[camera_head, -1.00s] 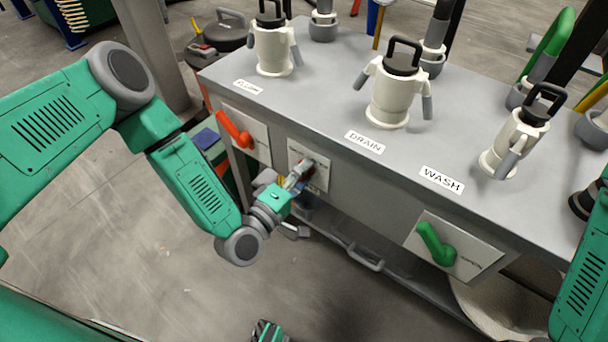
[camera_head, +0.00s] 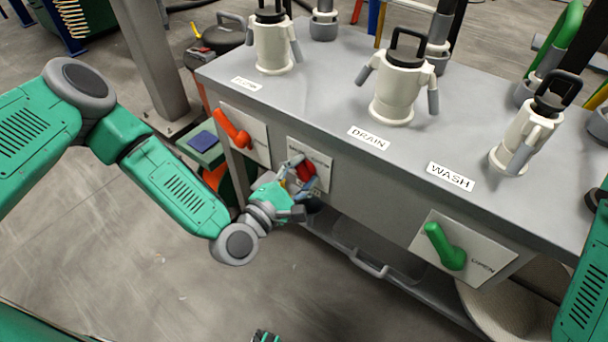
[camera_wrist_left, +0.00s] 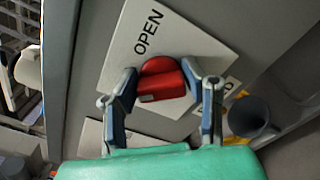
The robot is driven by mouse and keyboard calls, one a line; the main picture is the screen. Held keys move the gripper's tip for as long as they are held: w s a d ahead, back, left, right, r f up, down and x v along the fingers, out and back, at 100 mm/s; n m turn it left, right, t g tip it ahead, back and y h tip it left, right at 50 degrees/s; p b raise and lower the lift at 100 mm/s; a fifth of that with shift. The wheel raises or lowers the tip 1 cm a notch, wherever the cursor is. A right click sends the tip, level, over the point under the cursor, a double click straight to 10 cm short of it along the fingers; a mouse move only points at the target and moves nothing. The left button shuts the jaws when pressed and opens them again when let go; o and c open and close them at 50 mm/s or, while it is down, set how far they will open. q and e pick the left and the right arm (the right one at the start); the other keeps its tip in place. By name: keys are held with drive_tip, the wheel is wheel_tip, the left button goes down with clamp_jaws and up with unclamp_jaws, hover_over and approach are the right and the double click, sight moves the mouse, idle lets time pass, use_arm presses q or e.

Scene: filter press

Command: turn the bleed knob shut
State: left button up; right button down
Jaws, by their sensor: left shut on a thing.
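The red bleed knob (camera_head: 306,171) sits on a white plate (camera_head: 322,162) on the front of the grey bench. In the left wrist view the knob (camera_wrist_left: 161,80) is in the middle, with the word OPEN on its plate (camera_wrist_left: 196,42) above it. My left gripper (camera_head: 298,173) is at the knob, its fingers on either side. In the left wrist view the gripper (camera_wrist_left: 160,82) is closed around the knob's sides, shut on it. The finger pads partly cover the plate.
An orange lever (camera_head: 233,127) is on the plate to the left, and a green lever (camera_head: 444,246) on the plate to the right. White canisters stand on the bench top (camera_head: 330,85). A rail (camera_head: 365,262) runs low along the front. The floor before the bench is clear.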

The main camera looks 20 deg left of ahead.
use_arm(q)
drive_tip(key=shift+s+a+f+n, duration=0.1)
drive_tip(key=shift+a+f+n, duration=0.05)
drive_tip(key=shift+f+n, duration=0.3)
drive_tip(key=shift+r, duration=0.1)
drive_tip(key=o, duration=1.2)
drive_tip(key=shift+c, duration=0.2)
drive_tip(key=shift+r, duration=0.1)
drive_tip(key=shift+r, duration=0.1)
drive_tip(key=v, duration=1.2)
